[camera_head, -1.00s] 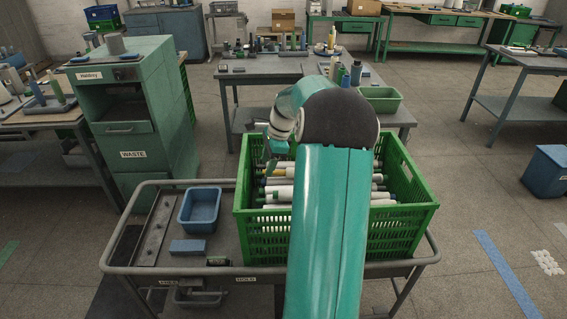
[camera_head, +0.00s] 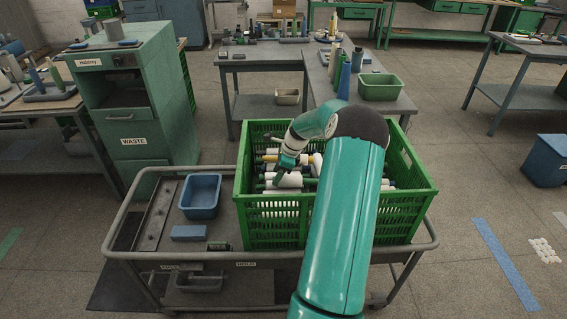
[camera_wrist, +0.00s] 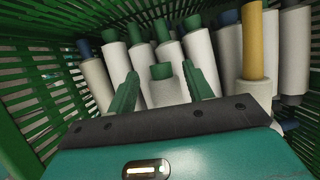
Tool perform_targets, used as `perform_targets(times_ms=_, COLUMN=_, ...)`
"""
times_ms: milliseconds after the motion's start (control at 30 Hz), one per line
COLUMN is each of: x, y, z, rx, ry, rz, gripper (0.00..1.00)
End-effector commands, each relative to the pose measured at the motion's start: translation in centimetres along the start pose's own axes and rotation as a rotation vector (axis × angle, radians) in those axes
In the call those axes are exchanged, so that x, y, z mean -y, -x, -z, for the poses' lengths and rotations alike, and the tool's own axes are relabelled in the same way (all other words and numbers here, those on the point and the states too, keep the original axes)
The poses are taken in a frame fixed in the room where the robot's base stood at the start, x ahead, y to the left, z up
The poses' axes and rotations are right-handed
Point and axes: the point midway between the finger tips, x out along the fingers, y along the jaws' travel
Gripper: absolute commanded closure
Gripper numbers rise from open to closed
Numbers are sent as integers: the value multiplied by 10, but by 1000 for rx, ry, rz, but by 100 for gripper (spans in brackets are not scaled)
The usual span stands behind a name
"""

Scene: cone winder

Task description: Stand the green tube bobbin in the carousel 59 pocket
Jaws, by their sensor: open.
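My gripper (camera_head: 284,172) reaches down inside the green crate, near its left side. In the wrist view its two green fingers (camera_wrist: 163,84) stand apart, with a white bobbin with a green tube end (camera_wrist: 162,72) between them; I cannot tell whether they touch it. Several more white bobbins with green tube ends (camera_wrist: 195,45) lie behind it, among blue-ended ones and one with a yellow tube (camera_wrist: 252,45). Which green one the task means is unclear. I cannot make out the carousel 59 pocket in either view.
The green crate (camera_head: 272,232) stands on a grey trolley (camera_head: 150,258), with a blue bin (camera_head: 201,196) and a blue block (camera_head: 188,232) to its left. A waste cabinet (camera_head: 150,100) stands behind left. Tables with standing bobbins (camera_head: 344,75) are behind.

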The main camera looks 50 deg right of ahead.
Motion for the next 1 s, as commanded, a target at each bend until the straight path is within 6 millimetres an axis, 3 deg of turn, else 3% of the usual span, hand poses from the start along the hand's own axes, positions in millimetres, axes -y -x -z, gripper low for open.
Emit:
perform_targets(times_ms=200, x=0, y=-27, z=0, rx=0, ry=1, rz=0, gripper=49)
perform_targets(times_ms=567, x=0, y=-32, z=0, rx=0, ry=0, rz=0, gripper=49)
perform_targets(times_ms=800, x=0, y=-32, z=0, rx=0, ry=1, rz=0, gripper=96)
perform_targets(times_ms=1000, x=0, y=-30, z=-1, rx=-1, ry=1, rz=1, gripper=99)
